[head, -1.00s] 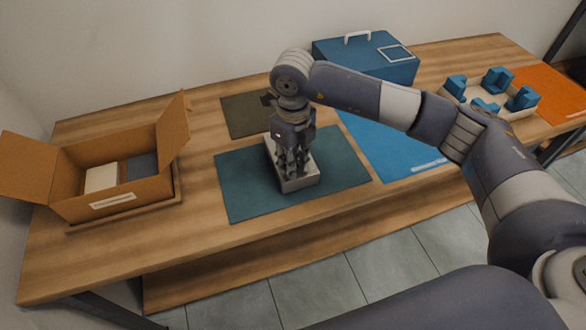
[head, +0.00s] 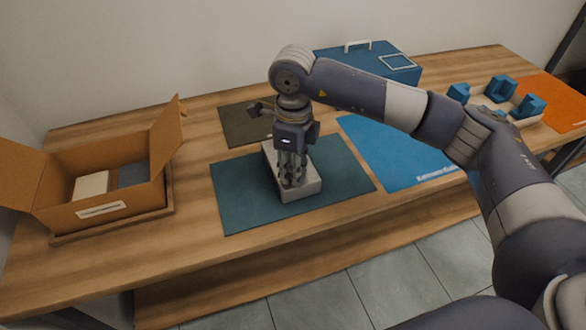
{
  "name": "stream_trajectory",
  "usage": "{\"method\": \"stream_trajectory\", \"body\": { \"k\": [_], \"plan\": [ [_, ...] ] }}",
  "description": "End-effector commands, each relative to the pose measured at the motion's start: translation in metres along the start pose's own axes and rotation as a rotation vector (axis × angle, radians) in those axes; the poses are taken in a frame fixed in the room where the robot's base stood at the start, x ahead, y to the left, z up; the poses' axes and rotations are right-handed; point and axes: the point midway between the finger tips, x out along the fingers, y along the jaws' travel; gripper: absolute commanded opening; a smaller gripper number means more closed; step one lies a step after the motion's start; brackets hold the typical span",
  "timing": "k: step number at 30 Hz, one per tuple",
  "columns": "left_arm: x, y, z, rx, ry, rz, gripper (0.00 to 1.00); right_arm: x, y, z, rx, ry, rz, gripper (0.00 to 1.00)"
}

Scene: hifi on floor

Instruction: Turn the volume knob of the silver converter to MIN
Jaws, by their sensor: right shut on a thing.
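The silver converter (head: 305,189) is a small pale box lying on the dark teal mat (head: 237,205) in the middle of the table. My right gripper (head: 291,183) points straight down over the converter, with its fingers at the converter's top face. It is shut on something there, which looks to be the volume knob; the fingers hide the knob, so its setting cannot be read. My left gripper is not in view.
An open cardboard box (head: 60,205) with items in it stands at the left. A blue case (head: 375,62) stands at the back. A blue mat (head: 380,150), a holder with blue blocks (head: 500,88) and an orange mat (head: 553,98) lie to the right. My right arm spans above the table.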

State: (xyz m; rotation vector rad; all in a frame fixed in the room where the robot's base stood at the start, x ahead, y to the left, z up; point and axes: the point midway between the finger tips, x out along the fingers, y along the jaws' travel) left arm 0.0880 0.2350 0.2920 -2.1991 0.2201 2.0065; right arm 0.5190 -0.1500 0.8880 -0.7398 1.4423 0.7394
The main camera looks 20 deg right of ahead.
Motion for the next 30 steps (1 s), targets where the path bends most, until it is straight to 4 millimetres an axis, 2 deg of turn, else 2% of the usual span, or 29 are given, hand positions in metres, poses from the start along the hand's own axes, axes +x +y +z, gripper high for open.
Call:
{"method": "stream_trajectory", "body": {
  "k": [7,8,10,22,26,30],
  "plan": [
    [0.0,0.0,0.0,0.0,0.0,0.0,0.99,-0.002,0.0,0.001,-0.002,-0.005,-0.001,0.0],
    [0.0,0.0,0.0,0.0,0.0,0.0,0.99,-0.002,0.0,0.001,-0.001,-0.005,-0.001,0.26],
    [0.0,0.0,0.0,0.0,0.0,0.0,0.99,-0.002,0.0,0.001,-0.001,-0.005,-0.001,0.42],
    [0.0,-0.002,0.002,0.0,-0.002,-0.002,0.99,-0.004,0.0,0.001,0.0,-0.003,0.0,0.43],
    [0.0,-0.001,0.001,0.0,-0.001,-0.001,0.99,-0.021,0.0,0.001,0.0,-0.005,-0.003,0.43],
    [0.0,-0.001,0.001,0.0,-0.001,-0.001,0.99,-0.05,0.0,0.002,-0.001,-0.006,-0.003,0.43]
  ]
}}
